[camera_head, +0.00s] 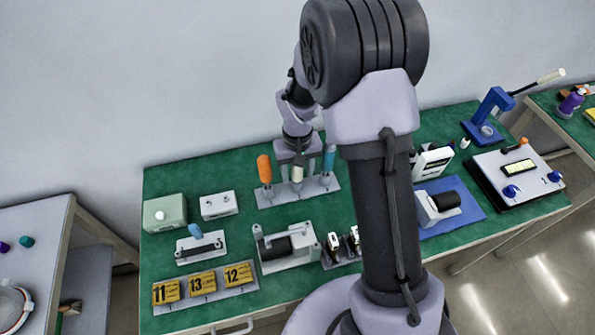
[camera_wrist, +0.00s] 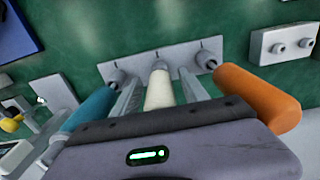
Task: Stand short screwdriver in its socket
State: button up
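A screwdriver with a cream handle (camera_head: 297,174) stands upright in the middle socket of a grey rack (camera_head: 265,199). In the wrist view the cream handle (camera_wrist: 159,92) lies between the fingers of my gripper (camera_wrist: 160,77), with green gaps showing on both sides, so my gripper is open around it. In the head view my gripper (camera_head: 297,165) points down over the rack. An orange-handled screwdriver (camera_head: 264,169) stands at the rack's left and a teal-handled one (camera_head: 329,161) at its right. The cream handle looks the shortest. Its shaft's seating depth cannot be seen.
A grey twin-knob box (camera_head: 220,205) and a green box (camera_head: 164,213) stand left of the rack. A pump block (camera_head: 287,247) and numbered yellow blocks (camera_head: 202,282) are in front. My arm hides part of the table right of the rack.

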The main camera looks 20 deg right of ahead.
notch_tip(320, 180, up, 18)
jog(key=p, duration=0.5)
jog(key=shift+f+p, duration=0.25)
jog(key=shift+p, duration=0.15)
jog(key=s+a+r+m+t+y+b, duration=0.1)
jog(key=s+a+r+m+t+b, duration=0.2)
jog(key=s+r, duration=0.6)
jog(key=s+m+t+y+b, duration=0.1)
jog(key=s+t+b, duration=0.1)
jog(key=s, duration=1.1)
jog(key=shift+a+f+t+b, duration=0.4)
jog(key=shift+a+f+b, duration=0.05)
jog(key=shift+b, duration=0.35)
jog(key=shift+s, duration=0.1)
